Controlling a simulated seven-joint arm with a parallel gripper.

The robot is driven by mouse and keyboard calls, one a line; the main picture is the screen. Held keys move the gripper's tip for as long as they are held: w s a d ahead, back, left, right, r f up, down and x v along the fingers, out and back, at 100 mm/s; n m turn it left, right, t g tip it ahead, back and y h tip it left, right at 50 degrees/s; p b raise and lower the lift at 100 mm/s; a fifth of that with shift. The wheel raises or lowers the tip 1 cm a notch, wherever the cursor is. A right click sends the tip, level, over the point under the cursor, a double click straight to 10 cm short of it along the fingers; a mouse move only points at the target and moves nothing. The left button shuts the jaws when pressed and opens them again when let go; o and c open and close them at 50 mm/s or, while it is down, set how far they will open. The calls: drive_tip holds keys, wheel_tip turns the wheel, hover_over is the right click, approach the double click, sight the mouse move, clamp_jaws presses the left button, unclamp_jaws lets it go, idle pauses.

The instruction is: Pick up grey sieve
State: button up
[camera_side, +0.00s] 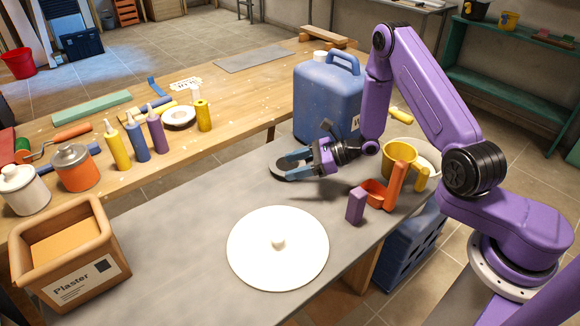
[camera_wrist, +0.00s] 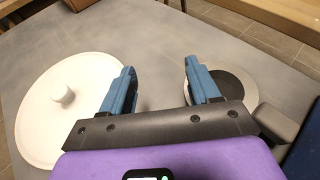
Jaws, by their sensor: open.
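The grey sieve (camera_wrist: 238,82) looks like a round, light grey rim around a dark middle, lying on the grey table. In the side view the sieve (camera_side: 291,174) is partly hidden by my blue fingers. My gripper (camera_side: 284,167) is low over it, close to the tabletop. In the wrist view my gripper (camera_wrist: 161,72) is open with bare grey table between the fingers. The right finger overlaps the sieve's left edge in the picture. Whether it touches the sieve, I cannot tell. The sieve's handle is not clearly visible.
A white disc with a knob (camera_side: 278,262) lies in front. A blue jerrycan (camera_side: 325,105) stands close behind my gripper.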

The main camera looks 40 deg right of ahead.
sight(280, 172)
drive_tip(key=d+f+m+h, duration=0.1)
drive_tip(key=d+f+m+t, duration=0.1)
drive_tip(key=d, duration=0.1)
drive_tip(key=d+f+m+t+h, duration=0.1)
drive_tip(key=shift+w+d+f+h, duration=0.15)
drive_tip(key=shift+w+d+h, duration=0.05)
drive_tip(key=shift+w+h, duration=0.15)
drive_tip(key=shift+x, duration=3.65)
drive_tip(key=shift+s+f, duration=0.15)
clamp_jaws()
